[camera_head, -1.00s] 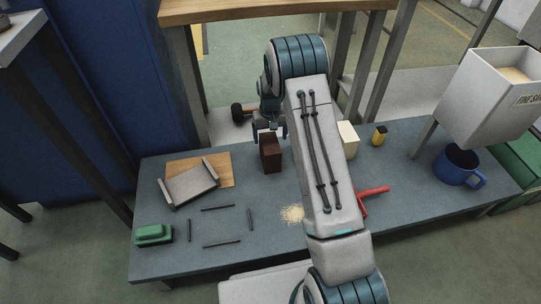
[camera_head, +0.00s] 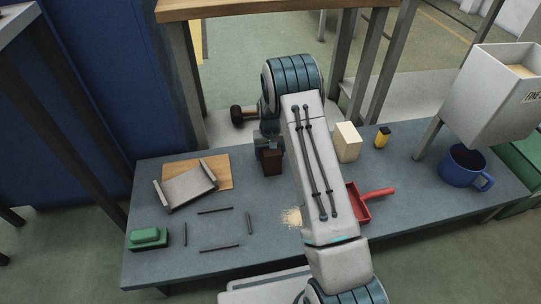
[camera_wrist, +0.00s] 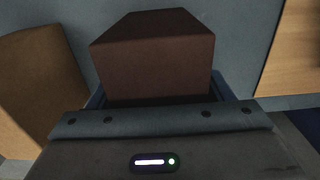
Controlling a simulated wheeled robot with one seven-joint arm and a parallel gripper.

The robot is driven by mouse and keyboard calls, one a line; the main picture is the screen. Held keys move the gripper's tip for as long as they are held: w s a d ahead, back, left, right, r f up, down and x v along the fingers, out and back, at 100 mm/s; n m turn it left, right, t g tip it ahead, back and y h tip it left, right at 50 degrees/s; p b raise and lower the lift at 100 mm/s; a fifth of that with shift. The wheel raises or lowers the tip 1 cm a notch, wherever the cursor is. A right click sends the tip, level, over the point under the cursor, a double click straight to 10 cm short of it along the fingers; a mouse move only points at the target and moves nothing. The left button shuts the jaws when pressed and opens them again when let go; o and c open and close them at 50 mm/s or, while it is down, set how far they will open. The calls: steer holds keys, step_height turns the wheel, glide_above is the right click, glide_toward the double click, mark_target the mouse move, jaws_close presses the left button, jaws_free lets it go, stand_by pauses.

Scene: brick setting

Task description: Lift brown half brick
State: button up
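The brown half brick (camera_head: 272,161) stands upright on the blue-grey table, near its back edge. My gripper (camera_head: 268,146) points down over its top, with fingers reaching to its sides. In the wrist view the brown half brick (camera_wrist: 153,55) lies between the two fingers (camera_wrist: 160,98), of which only narrow blue edges show on either side. Whether the fingers press on it or stand slightly apart cannot be made out. The brick appears to rest on the table.
A cream block (camera_head: 347,142) and a yellow-black item (camera_head: 382,138) stand to the right. A red dustpan (camera_head: 362,205), blue mug (camera_head: 464,168), wooden board (camera_head: 223,168) with grey metal piece (camera_head: 188,187), dark strips and green brush (camera_head: 149,238) lie around. A black-headed mallet (camera_head: 238,115) is behind.

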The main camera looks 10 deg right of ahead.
steer(key=c, duration=1)
steer(key=shift+c, duration=0.8)
steer(key=shift+r, duration=0.1)
steer(key=shift+r, duration=0.1)
